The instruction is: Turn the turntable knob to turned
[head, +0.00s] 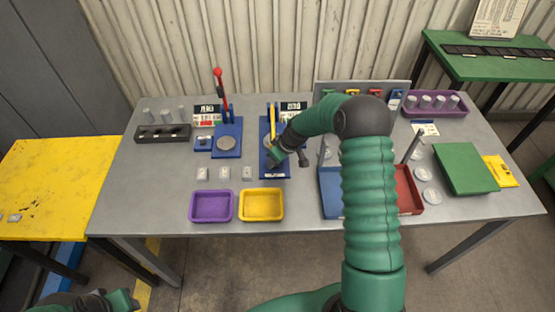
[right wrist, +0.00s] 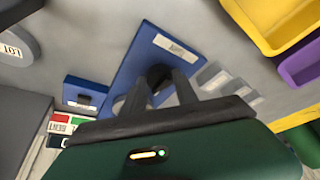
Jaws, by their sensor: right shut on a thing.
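The turntable is on a blue base plate (head: 275,172) with yellow uprights, near the middle of the grey table. Its dark knob (right wrist: 158,74) shows between my right fingers in the right wrist view. My right gripper (head: 277,155) comes down over the front part of this plate and hides the knob in the head view. In the right wrist view my right gripper (right wrist: 160,85) is shut on the knob, with the blue plate around it. My left gripper (head: 125,300) is at the lower left, below the table's front edge, away from everything; its finger gap is unclear.
Another blue fixture (head: 227,146) with a red-knobbed lever stands to the left. Purple (head: 211,206) and yellow (head: 261,204) trays lie in front. Small pale blocks (head: 225,172) sit between. Blue and red bins (head: 408,192) stand to the right, partly behind my right arm.

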